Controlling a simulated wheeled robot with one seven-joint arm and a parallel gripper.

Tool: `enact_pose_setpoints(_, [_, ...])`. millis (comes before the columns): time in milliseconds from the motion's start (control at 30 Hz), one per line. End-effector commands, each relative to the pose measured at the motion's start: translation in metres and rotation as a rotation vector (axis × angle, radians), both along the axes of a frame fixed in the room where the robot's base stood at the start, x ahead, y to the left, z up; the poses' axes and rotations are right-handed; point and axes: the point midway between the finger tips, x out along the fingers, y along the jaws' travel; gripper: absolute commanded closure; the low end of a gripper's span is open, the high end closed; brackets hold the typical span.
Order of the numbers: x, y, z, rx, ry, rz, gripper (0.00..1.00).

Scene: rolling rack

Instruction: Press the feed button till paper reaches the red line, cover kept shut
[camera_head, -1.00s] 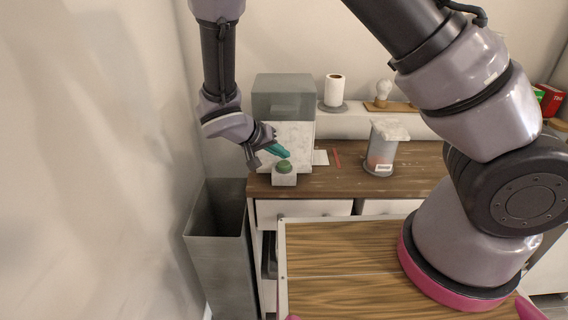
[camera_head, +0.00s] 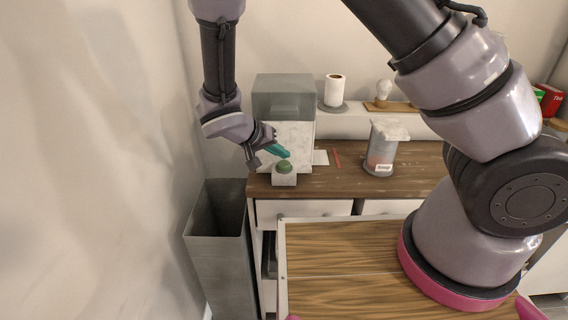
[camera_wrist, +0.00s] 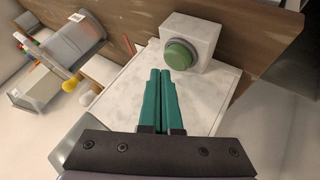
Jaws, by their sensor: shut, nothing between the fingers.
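The green feed button (camera_head: 285,167) sits on a small white block (camera_head: 284,180) at the counter's front left; the button also shows in the wrist view (camera_wrist: 180,54). Behind it stands the marbled white printer body (camera_head: 299,135) with a grey see-through cover (camera_head: 283,97), which looks shut. A short white paper strip (camera_head: 321,157) sticks out at its right side. The red line (camera_head: 337,160) lies right of the strip, with a small gap between. My gripper (camera_head: 287,155) has its teal fingers together and empty, tips just above and behind the button. I cannot tell whether they touch it.
A grey canister with a white top (camera_head: 381,150) stands right of the red line. A paper roll (camera_head: 334,90) and a bulb on a wooden board (camera_head: 383,92) are on the back ledge. A tall grey bin (camera_head: 218,240) stands left of the counter. The counter's front middle is clear.

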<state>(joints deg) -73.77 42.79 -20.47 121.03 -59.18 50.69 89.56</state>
Motion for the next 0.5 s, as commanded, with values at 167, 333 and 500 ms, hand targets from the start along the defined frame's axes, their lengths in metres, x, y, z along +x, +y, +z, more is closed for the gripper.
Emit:
enact_pose_setpoints(167, [0.0,0.0,-0.0002,0.0,0.0,0.0,1.0])
enact_pose_setpoints(333, [-0.0001,0.0,-0.0046,0.0,0.0,0.0,1.0])
enact_pose_setpoints(500, [0.0,0.0001,-0.0084,0.0,-0.001,-0.001,1.0])
